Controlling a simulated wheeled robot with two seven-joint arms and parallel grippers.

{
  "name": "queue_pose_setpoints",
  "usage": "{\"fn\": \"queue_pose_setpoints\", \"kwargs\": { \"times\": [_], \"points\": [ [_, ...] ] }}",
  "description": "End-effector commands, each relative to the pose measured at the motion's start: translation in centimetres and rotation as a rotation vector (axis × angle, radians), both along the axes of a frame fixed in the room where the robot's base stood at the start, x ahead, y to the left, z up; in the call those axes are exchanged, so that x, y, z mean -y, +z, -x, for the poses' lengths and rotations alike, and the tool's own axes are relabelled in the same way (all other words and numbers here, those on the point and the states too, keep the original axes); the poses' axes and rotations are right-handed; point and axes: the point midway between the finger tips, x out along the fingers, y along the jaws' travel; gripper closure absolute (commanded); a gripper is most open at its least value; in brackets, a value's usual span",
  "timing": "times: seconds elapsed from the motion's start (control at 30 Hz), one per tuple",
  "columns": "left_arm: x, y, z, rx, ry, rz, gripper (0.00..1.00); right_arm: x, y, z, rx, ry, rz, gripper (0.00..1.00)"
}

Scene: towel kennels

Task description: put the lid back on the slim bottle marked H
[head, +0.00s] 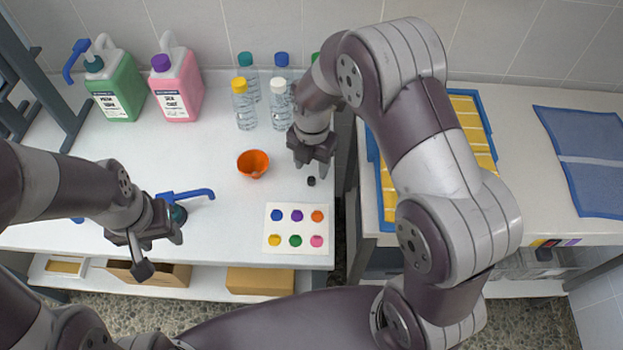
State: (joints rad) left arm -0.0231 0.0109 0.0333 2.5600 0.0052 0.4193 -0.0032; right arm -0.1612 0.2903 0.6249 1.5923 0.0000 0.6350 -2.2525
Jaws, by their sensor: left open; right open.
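Several slim clear bottles stand at the back of the white table: one with a yellow cap (244,105), one with a white cap (279,105), one with a teal cap (246,65) and one with a blue cap (282,65). A green cap (315,57) shows partly behind my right arm. I cannot read an H on any of them. A small black lid-like piece (311,181) lies on the table just below my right gripper (313,162), which is open and empty. My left gripper (162,254) is open over the table's front edge.
A blue pump top (183,200) lies beside my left gripper. An orange bowl (253,163) and a card with coloured dots (295,229) are mid-table. Green (118,88) and pink (180,86) jugs stand back left.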

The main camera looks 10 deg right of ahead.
Motion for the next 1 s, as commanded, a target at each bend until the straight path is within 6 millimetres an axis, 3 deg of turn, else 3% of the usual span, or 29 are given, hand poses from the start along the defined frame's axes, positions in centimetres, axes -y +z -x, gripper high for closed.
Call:
{"fn": "queue_pose_setpoints", "kwargs": {
  "times": [0.27,0.63,1.0],
  "points": [
    [0.0,0.0,0.0,0.000,0.000,0.000,0.51,0.0,-0.1,0.0,0.000,0.000,0.000,0.48],
    [0.0,0.2,0.0,0.000,0.000,0.000,0.51,0.0,-4.9,-0.2,0.000,0.000,0.000,0.48],
    [0.0,0.2,0.0,0.000,0.000,0.000,0.51,0.0,-5.2,-0.2,0.001,0.000,0.000,0.48]
  ]
}}
